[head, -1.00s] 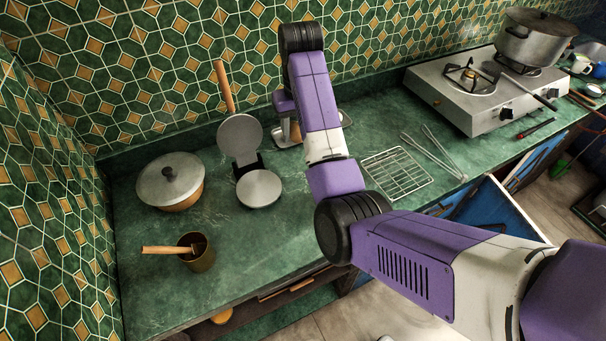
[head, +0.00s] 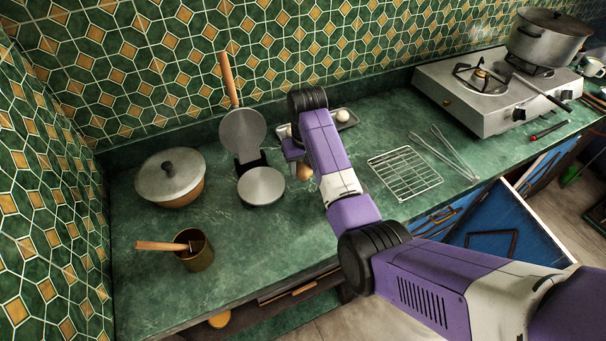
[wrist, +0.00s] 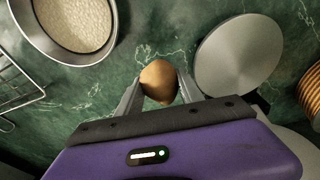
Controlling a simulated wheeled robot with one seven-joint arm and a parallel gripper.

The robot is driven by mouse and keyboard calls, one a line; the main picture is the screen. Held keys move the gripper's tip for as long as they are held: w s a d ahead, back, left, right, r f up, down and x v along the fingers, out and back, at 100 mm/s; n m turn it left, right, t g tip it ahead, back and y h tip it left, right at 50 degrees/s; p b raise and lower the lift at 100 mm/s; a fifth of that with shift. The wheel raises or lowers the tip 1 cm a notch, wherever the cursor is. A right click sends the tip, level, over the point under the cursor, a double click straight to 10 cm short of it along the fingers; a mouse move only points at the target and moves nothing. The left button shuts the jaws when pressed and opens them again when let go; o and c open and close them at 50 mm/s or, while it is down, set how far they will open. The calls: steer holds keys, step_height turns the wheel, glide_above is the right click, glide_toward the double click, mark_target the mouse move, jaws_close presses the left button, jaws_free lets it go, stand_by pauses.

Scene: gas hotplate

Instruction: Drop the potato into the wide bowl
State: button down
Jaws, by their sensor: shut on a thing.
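My gripper (wrist: 152,90) is shut on the potato (wrist: 159,80), which is brown and sits between the two fingertips. The potato shows in the head view (head: 304,172) just right of the round hotplate-like disc, and it appears to be above the counter. A wide metal-rimmed bowl (wrist: 42,42) with a pale speckled inside is at the upper left of the wrist view, apart from the potato. In the head view my arm hides that bowl, and most of my gripper is hidden too.
A hinged round iron (head: 261,187) stands open close to the potato. A lidded pot (head: 160,190) and brass cup (head: 199,255) are at left. A wire rack (head: 405,173), tongs (head: 455,155) and stove (head: 490,100) are right. A tray (head: 345,124) lies behind my arm.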

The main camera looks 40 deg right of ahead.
mark_target(303, 176)
steer(key=shift+f, duration=1.4)
steer(key=shift+f, duration=0.1)
steer(key=c, duration=0.7)
jaws_free()
steer(key=shift+c, duration=0.2)
